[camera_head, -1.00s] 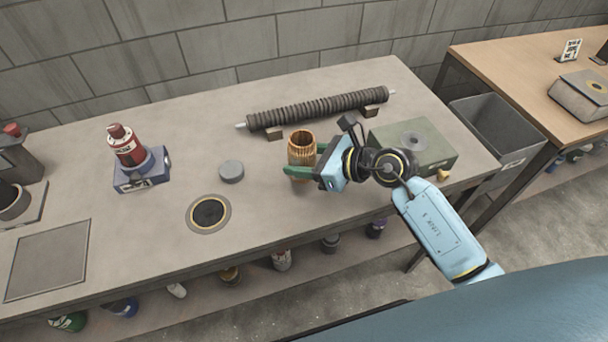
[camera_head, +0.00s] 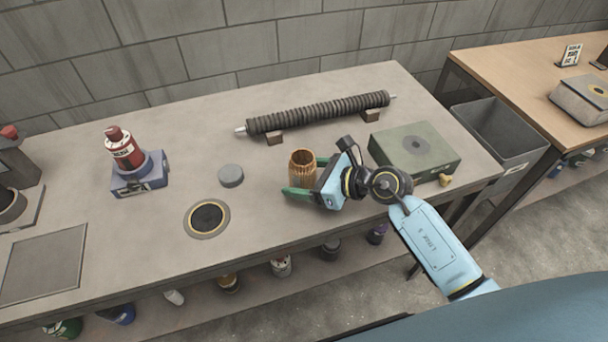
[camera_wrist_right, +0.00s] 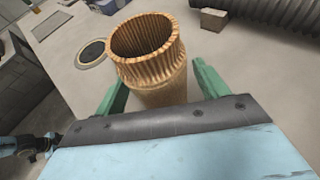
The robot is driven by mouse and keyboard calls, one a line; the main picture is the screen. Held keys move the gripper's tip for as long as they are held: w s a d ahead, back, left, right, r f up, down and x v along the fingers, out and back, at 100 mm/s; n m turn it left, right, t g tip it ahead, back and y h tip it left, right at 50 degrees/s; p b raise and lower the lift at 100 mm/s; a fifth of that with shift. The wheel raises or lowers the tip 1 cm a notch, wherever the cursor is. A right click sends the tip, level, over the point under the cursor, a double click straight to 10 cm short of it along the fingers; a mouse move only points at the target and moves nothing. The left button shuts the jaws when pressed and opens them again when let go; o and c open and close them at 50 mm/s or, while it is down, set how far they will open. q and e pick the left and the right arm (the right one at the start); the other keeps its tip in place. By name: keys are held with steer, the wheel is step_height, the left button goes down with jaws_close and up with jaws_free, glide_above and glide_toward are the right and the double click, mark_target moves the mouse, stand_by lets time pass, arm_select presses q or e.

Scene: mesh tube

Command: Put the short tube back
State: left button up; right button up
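The short tube (camera_head: 302,170) is copper-brown, ribbed and open at the top. It stands upright on the grey bench, right of the middle. It also shows in the right wrist view (camera_wrist_right: 160,72), where its wide rim faces the camera and its lower end is hidden behind my gripper. My right gripper (camera_head: 309,178) is open, with its green fingers on either side of the tube. In the right wrist view the fingers (camera_wrist_right: 160,90) stand apart, with a gap visible at the right finger.
A long dark corrugated tube (camera_head: 318,111) lies on two blocks behind. A green box (camera_head: 415,158) stands close right of my gripper. A grey disc (camera_head: 231,175), a dark yellow-edged ring (camera_head: 208,217) and a red bottle (camera_head: 124,150) on a blue stand are to the left. The front bench is clear.

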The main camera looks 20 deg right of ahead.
arm_select(q)
steer(key=shift+d, duration=0.2)
arm_select(e)
steer(key=shift+r, duration=0.25)
steer(key=p+v, duration=0.1)
steer(key=v, duration=0.9)
steer(key=shift+s+d, duration=0.2)
steer(key=shift+s, duration=0.05)
steer(key=shift+s+d+r, duration=0.3)
steer(key=shift+s+d, duration=0.1)
steer(key=shift+d, duration=0.05)
arm_select(q)
steer(key=shift+d+r, duration=0.5)
steer(key=shift+d, duration=0.2)
steer(key=shift+s+a, duration=0.1)
steer(key=shift+a, duration=0.1)
